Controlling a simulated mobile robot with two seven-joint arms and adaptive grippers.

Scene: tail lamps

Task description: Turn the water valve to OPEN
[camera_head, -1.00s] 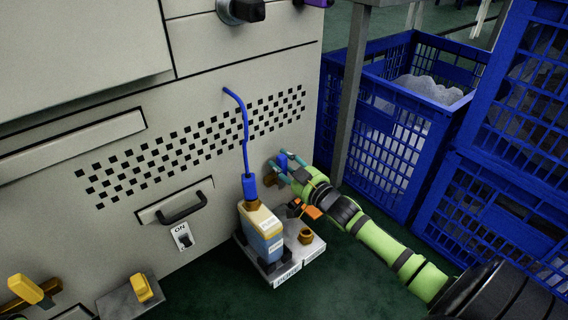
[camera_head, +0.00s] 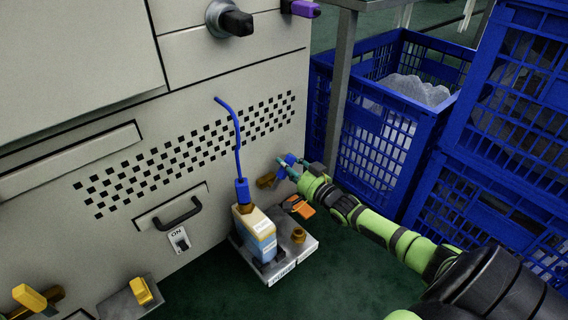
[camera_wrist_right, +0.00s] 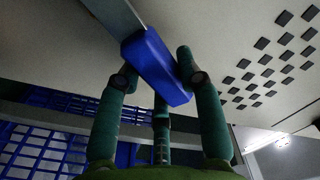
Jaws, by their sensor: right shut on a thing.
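The water valve is a small brass body (camera_head: 265,181) low on the pale machine wall, with a blue handle (camera_head: 287,167). My right gripper (camera_head: 291,166) is at that handle, its teal fingers on either side of it. In the right wrist view the blue handle (camera_wrist_right: 156,66) lies tilted between the fingers of my right gripper (camera_wrist_right: 160,78), which is shut on it. A grey metal bar runs from the handle to the upper left. No OPEN marking is readable near the valve. My left gripper is not in view.
A bottle (camera_head: 256,232) with a blue hose (camera_head: 238,145) stands on a grey base (camera_head: 303,246) beside the valve. Blue crates (camera_head: 385,130) and a grey post (camera_head: 341,85) stand at right. A yellow-handled valve (camera_head: 29,297) is at lower left.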

